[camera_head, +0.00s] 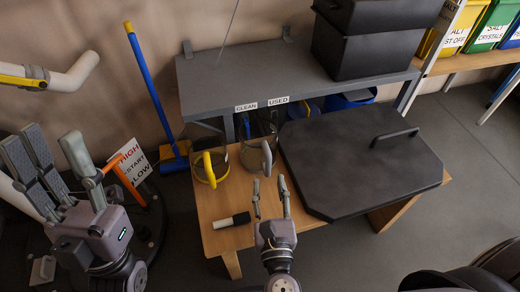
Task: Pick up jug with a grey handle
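The jug with a grey handle (248,157) stands on the low wooden table, below the sign reading USED. Its grey handle (267,158) faces toward me. A similar clear jug with a yellow handle (218,166) stands just left of it, below the sign reading CLEAN. My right gripper (269,183) is open and empty, its fingers pointing toward the grey-handled jug from the near side. The fingers appear apart from the jug, though the exact gap is hard to tell. My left gripper (53,148) is open and empty at the far left, away from both jugs.
A black-and-white cylindrical item (233,220) lies on the table left of my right gripper. A large dark lid (355,165) covers the table's right side. A grey shelf (255,75) overhangs behind the jugs. A HIGH/RESTART/LOW sign (130,163) stands near my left gripper.

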